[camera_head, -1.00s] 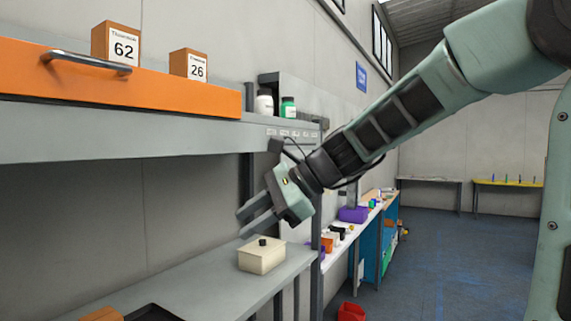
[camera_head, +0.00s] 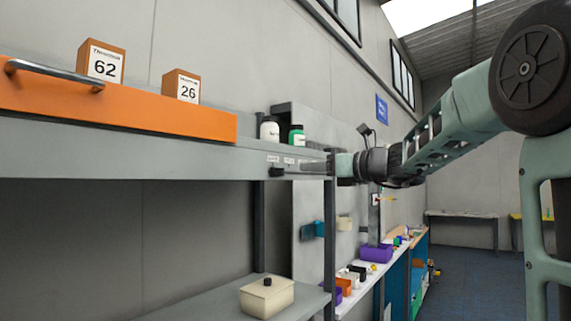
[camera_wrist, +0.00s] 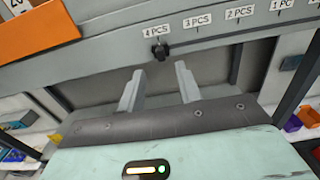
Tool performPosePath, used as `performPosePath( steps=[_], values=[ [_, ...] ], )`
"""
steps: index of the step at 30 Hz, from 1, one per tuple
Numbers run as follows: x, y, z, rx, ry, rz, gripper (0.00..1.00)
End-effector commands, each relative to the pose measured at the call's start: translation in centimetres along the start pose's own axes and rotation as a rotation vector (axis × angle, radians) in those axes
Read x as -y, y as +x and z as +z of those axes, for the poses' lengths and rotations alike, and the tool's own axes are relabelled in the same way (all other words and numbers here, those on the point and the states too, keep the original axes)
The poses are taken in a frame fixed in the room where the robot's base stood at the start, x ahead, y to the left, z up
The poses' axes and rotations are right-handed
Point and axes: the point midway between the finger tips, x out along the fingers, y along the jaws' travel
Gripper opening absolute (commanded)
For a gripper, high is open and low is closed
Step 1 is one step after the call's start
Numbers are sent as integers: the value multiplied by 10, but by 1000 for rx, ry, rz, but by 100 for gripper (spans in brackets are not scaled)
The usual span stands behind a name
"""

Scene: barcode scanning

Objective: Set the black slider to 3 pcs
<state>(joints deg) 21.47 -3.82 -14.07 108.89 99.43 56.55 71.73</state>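The black slider (camera_wrist: 160,50) is a small dark knob on the grey shelf's front edge. In the wrist view it sits below the "4 PCS" label (camera_wrist: 157,31). The "3 PCS" label (camera_wrist: 197,21) is just to its right. The slider also shows in the head view (camera_head: 277,172), at the left of the label row. My gripper (camera_wrist: 160,69) is open, its two fingers apart and empty, with the slider just beyond and between the fingertips. In the head view my gripper (camera_head: 308,166) reaches in from the right, level with the shelf edge.
The "2 PCS" (camera_wrist: 239,13) and "1 PC" (camera_wrist: 283,5) labels continue right. A cream box (camera_head: 266,298) stands on the lower shelf. A grey post (camera_head: 330,240) is close to my gripper.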

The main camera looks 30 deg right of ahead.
Motion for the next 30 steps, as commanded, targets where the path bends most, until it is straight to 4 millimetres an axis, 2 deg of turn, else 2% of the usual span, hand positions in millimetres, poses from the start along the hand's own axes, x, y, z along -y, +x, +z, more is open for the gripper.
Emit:
performPosePath(
  steps=[1, 6, 12, 18, 26, 27, 30],
  values=[
    [0, 12, 3, -2, 2, 3, 35],
    [-1, 47, 3, -2, 1, 3, 35],
    [0, 77, 2, -1, 1, 2, 35],
    [-1, 91, 0, -1, 0, 1, 35],
    [-1, 92, 0, 0, -1, 0, 35],
    [-1, 92, 0, 0, -1, 0, 32],
    [-1, 92, 0, 0, -1, 1, 4]
  ],
)
